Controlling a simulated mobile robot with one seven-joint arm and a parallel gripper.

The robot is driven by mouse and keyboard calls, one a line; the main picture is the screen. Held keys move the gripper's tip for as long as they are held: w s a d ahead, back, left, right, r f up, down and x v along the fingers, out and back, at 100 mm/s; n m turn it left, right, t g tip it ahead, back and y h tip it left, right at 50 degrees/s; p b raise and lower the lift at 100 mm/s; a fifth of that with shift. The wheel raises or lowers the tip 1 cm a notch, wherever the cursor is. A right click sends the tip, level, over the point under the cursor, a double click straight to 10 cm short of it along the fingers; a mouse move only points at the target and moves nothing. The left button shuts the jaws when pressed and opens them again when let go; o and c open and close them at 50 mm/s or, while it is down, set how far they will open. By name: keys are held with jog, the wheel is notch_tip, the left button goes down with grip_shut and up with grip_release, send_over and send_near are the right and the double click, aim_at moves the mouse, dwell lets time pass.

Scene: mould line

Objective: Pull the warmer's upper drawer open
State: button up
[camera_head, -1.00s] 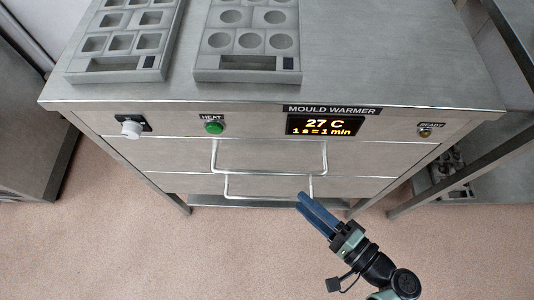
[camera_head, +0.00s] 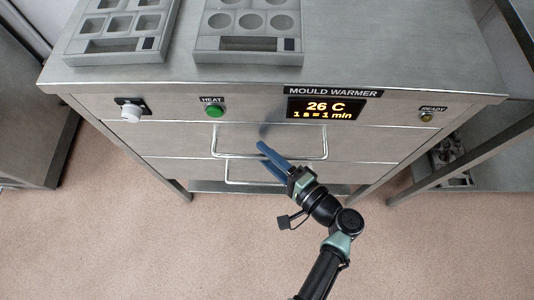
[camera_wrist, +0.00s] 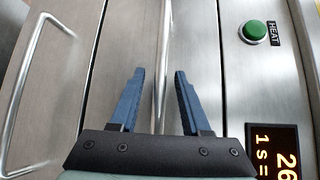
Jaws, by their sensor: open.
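The mould warmer (camera_head: 440,92) is a steel cabinet with two drawers, both shut flush. The upper drawer (camera_head: 160,140) carries a wide bar handle (camera_head: 324,148), which also shows in the wrist view (camera_wrist: 163,60). My gripper (camera_head: 262,152) has blue fingers and is open at the middle of this handle. In the wrist view my gripper (camera_wrist: 160,72) has one finger on each side of the bar, with a gap on both sides. How deep the bar sits between them I cannot tell. The lower drawer (camera_head: 178,172) has its own handle (camera_wrist: 18,100), apart from my fingers.
A white knob (camera_head: 131,112), a green HEAT button (camera_head: 215,111), a display (camera_head: 326,107) reading 26 C and a READY lamp (camera_head: 426,117) sit above the drawers. Two mould trays (camera_head: 115,58) (camera_head: 240,57) stand on top. A steel rack (camera_head: 470,120) is at right. Floor in front is clear.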

grip_shut()
dwell(1.4)
